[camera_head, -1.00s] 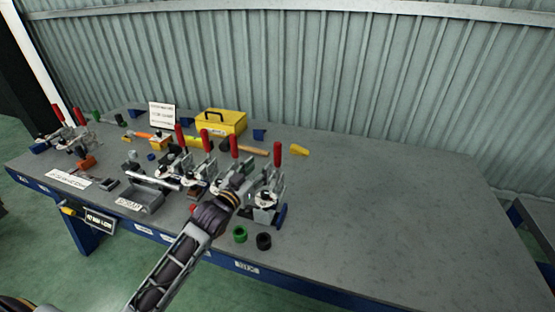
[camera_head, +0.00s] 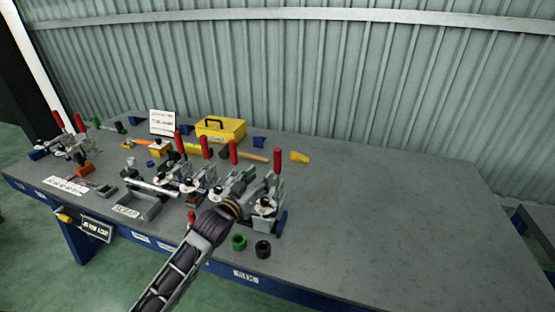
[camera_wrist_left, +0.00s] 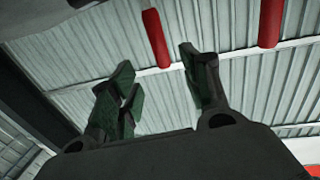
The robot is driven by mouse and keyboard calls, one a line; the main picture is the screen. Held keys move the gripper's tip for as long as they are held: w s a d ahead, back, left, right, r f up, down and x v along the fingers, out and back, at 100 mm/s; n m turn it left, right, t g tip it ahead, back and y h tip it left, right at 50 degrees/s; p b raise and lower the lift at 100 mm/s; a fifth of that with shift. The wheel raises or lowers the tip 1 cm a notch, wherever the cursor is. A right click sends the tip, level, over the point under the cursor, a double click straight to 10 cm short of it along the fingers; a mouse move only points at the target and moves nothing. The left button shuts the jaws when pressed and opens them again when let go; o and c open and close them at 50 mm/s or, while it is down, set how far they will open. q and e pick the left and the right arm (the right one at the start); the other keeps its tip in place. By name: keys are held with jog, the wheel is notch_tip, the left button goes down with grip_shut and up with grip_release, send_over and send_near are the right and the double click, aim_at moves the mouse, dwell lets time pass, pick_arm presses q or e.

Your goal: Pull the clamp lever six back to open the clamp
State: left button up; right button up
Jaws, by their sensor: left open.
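A row of toggle clamps with upright red lever handles stands along the front middle of the table. The rightmost clamp (camera_head: 268,198) has an upright red lever (camera_head: 277,155) and sits nearest the SIX label; I take it as clamp six. Another red lever (camera_head: 233,151) stands just left of it. My left gripper (camera_head: 241,188) is low among these two clamps, its fingers partly hidden against the metal parts. In the left wrist view the fingers (camera_wrist_left: 158,88) are open and empty, with one red handle (camera_wrist_left: 156,38) beyond the gap and another (camera_wrist_left: 270,22) to the right.
A green ring (camera_head: 239,242) and a black ring (camera_head: 263,249) lie in front of the rightmost clamp. A grey bin (camera_head: 140,203) and more clamps are to the left. A yellow toolbox (camera_head: 220,129) stands behind. The right part of the table (camera_head: 390,220) is clear.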

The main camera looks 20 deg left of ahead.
aim_at(276, 160)
pick_arm(q)
jog(key=w, duration=0.3)
jog(key=w+d, duration=0.1)
jog(key=w, duration=0.3)
jog(key=shift+d, duration=0.2)
jog(key=shift+w+d, duration=0.15)
jog(key=shift+w, duration=0.5)
jog(key=shift+w+d, duration=0.1)
jog(key=shift+w, duration=0.55)
jog(key=shift+w+d, duration=0.1)
jog(key=shift+w, duration=0.2)
jog(key=shift+w+d, duration=0.15)
jog(key=shift+w, duration=0.75)
jog(key=shift+w+d, duration=0.1)
jog(key=shift+w, duration=0.25)
pick_arm(e)
jog(key=shift+s+d, duration=0.3)
jog(key=shift+d, duration=0.25)
jog(key=shift+s+d, duration=0.25)
jog(key=shift+d, duration=0.25)
